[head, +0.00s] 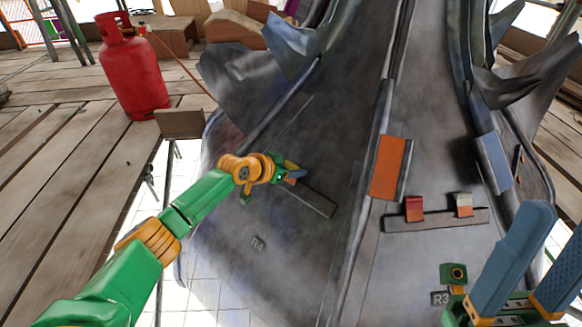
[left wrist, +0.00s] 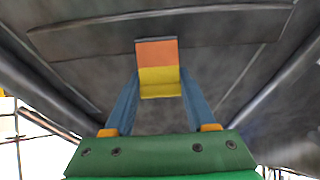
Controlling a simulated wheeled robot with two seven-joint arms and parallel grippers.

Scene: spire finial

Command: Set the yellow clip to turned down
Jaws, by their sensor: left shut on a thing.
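The yellow clip (left wrist: 159,82) shows in the left wrist view, with a yellow lower part and an orange upper part against a dark strip (left wrist: 120,21). My left gripper (left wrist: 159,84) is shut on it, one blue finger at each side. In the head view my left gripper (head: 292,175) is at the left end of the bare dark strip (head: 315,201) above the R4 mark. It hides most of the clip there. I cannot tell which way the clip is turned. My right gripper (head: 556,222) is at the lower right, its blue fingers apart and empty.
A red clip (head: 414,209) and a pale clip (head: 463,205) sit on another strip (head: 436,221) to the right. An orange panel (head: 388,167) is on the grey spire (head: 345,130). A red gas bottle (head: 133,75) stands on the plank floor (head: 60,130) at the left.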

